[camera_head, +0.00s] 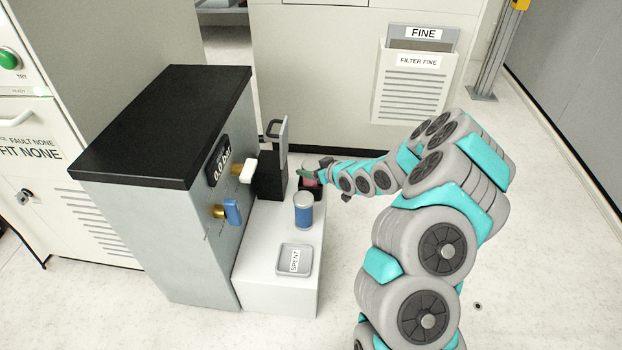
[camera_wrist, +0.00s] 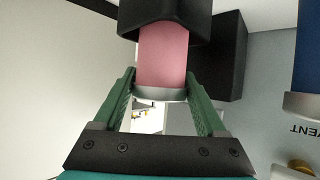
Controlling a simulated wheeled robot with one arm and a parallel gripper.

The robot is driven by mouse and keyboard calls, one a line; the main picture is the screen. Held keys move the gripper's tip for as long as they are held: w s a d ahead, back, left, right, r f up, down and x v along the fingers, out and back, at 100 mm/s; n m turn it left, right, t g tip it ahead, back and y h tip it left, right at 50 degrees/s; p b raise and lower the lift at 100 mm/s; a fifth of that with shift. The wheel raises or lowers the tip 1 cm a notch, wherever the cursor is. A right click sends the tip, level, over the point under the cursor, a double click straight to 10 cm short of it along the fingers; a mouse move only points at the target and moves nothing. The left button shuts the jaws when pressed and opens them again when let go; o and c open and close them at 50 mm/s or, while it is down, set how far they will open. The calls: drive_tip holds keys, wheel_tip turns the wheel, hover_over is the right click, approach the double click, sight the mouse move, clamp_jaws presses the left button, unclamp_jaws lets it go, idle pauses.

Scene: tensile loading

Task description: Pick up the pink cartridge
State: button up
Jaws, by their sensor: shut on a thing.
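The pink cartridge (camera_wrist: 163,60) shows in the wrist view between the two green fingers of my gripper (camera_wrist: 163,85). It has a pale grey band at its near end, and its far end is hidden in a black holder (camera_wrist: 165,14). The fingers are shut on the cartridge near the grey band. In the head view my gripper (camera_head: 308,173) is beside the black block at the back of the white ledge, and only a small bit of the pink cartridge (camera_head: 310,181) shows there.
A blue canister with a grey lid (camera_head: 303,210) stands on the white ledge (camera_head: 262,262), close to my gripper. A grey tray marked SPENT (camera_head: 294,259) lies in front. The grey machine (camera_head: 190,240) with blue and white levers stands to the left. Open floor lies to the right.

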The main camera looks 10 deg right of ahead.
clamp_jaws()
idle(0.3)
